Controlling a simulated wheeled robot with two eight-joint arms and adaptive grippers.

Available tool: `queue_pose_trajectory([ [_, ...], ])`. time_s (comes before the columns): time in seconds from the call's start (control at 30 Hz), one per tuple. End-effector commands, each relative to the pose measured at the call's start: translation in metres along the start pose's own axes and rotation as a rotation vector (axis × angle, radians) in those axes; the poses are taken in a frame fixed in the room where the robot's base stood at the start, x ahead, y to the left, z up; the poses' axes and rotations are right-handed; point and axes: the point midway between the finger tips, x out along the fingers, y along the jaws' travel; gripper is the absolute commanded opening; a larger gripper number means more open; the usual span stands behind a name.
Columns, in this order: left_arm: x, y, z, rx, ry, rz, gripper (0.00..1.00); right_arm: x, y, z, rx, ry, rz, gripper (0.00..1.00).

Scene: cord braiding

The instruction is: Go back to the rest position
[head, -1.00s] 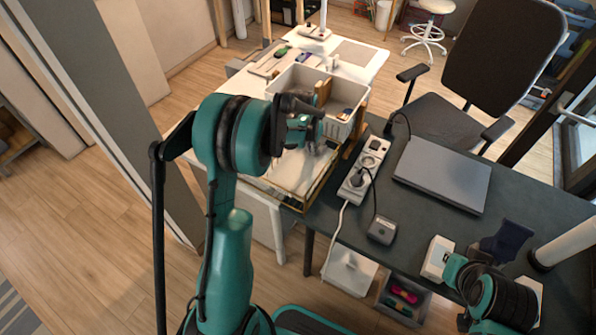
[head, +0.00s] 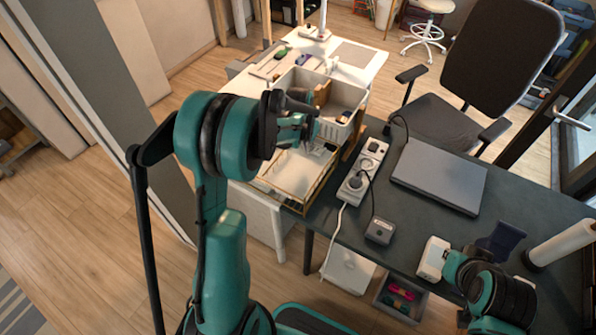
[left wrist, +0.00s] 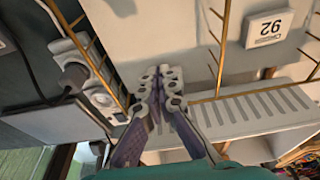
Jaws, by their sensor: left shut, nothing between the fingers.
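My right arm is at the bottom right of the head view, beside a white box (head: 433,257) on the dark desk. Its fingers cannot be made out there.
A power strip (head: 362,172) with a plugged-in cable, a small grey device (head: 379,231) and a closed laptop (head: 440,176) are on the dark desk (head: 410,238). An office chair (head: 500,65) stands behind it. A grey bin (head: 400,298) with coloured items is below.

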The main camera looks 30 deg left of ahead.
Motion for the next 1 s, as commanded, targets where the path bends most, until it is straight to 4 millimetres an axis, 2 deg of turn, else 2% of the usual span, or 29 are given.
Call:
queue_pose_trajectory([
  [0.53,-0.003,0.0,0.001,0.0,0.0,0.0,0.0,-0.001,0.0,-0.001,0.0,0.0,0.0,0.0],
  [0.63,-0.009,0.003,0.003,-0.001,0.006,-0.002,0.0,0.0,0.0,0.0,0.0,0.0,0.0,0.0],
  [0.73,-0.029,0.013,0.009,-0.003,0.026,-0.008,0.0,0.002,0.0,0.002,0.0,0.0,0.0,0.0],
  [0.8,-0.049,0.022,0.018,-0.008,0.049,-0.014,0.0,0.005,0.0,0.004,0.0,0.0,0.0,0.0],
  [1.0,-0.108,0.055,0.06,-0.025,0.134,-0.032,0.0,0.013,0.0,0.009,0.0,0.0,0.0,0.0],
])
